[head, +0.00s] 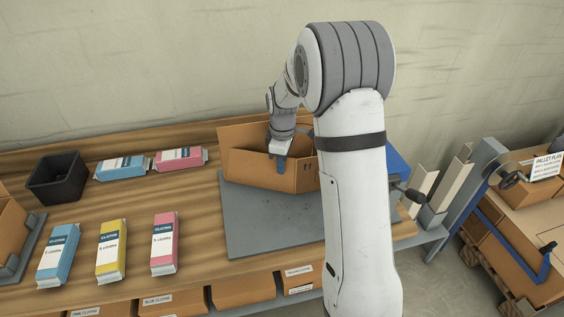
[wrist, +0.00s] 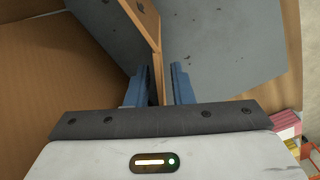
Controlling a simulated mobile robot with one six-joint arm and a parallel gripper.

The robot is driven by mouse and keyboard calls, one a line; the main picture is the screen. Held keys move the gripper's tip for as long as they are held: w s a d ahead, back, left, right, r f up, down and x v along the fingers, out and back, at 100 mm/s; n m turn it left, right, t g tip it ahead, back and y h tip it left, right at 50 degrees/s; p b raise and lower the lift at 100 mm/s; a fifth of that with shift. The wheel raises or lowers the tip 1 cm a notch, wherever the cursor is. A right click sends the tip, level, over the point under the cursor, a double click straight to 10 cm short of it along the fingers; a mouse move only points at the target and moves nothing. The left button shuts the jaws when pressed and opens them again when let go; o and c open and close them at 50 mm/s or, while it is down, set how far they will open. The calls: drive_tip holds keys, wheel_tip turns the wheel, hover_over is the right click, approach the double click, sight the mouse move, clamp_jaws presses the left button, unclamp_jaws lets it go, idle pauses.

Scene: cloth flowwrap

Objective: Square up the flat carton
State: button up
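The brown carton (head: 300,177) stands opened up as an open-topped box on the grey work mat (head: 270,222). Its corners look skewed rather than clearly square, though my arm hides its right end. My gripper (head: 281,165) points down at the carton's front wall. In the wrist view my gripper (wrist: 158,82) has one blue finger on each side of a thin carton wall (wrist: 157,72). A gap shows between the wall and the fingers, so it looks open around the wall. The carton's brown inside or floor (wrist: 50,75) fills the left of the wrist view.
Blue, yellow and pink cloth packs (head: 110,250) lie on the wooden bench left of the mat, with two more behind. A black bin (head: 56,178) stands at the back left. A crank handle (head: 414,195) is at the right. Bare mat lies in front of the carton.

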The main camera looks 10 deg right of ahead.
clamp_jaws()
idle(1.2)
